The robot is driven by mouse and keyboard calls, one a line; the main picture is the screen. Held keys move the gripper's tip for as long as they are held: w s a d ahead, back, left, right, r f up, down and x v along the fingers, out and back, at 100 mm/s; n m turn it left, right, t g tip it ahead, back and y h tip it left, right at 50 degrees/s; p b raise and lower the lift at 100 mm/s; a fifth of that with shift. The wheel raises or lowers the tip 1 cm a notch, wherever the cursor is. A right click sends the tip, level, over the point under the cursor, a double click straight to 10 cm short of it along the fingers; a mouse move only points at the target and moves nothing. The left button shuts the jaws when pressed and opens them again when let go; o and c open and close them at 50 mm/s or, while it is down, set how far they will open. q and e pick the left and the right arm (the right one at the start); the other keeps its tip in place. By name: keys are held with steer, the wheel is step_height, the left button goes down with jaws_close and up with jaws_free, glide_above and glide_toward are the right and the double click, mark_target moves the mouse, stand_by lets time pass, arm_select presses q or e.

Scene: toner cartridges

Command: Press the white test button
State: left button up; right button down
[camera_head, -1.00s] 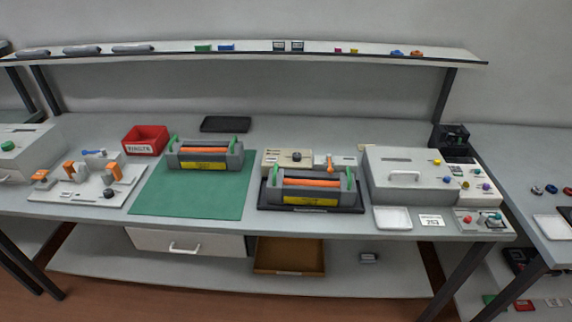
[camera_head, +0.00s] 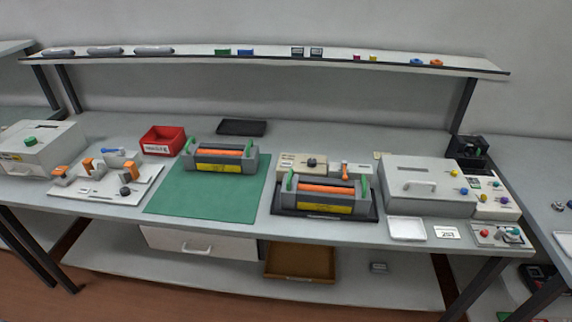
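No white test button can be told apart at this size. A beige unit (camera_head: 289,160) with a black knob (camera_head: 311,162) stands behind the right toner cartridge (camera_head: 325,191), which sits on a black tray (camera_head: 284,207). A small panel (camera_head: 482,232) at the front right bears a red knob (camera_head: 485,233) and teal parts. A large grey box (camera_head: 410,171) with a handle has coloured knobs at its right side. Another toner cartridge (camera_head: 221,155) lies on the green mat (camera_head: 195,205). Neither of my grippers is in view.
A grey box with a green knob (camera_head: 30,141) stands at the far left, beside a white fixture (camera_head: 82,191) with orange clamps. A red bin (camera_head: 163,134), a white tray (camera_head: 407,238) and a black pad (camera_head: 242,127) are on the bench. A shelf (camera_head: 270,59) spans the back.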

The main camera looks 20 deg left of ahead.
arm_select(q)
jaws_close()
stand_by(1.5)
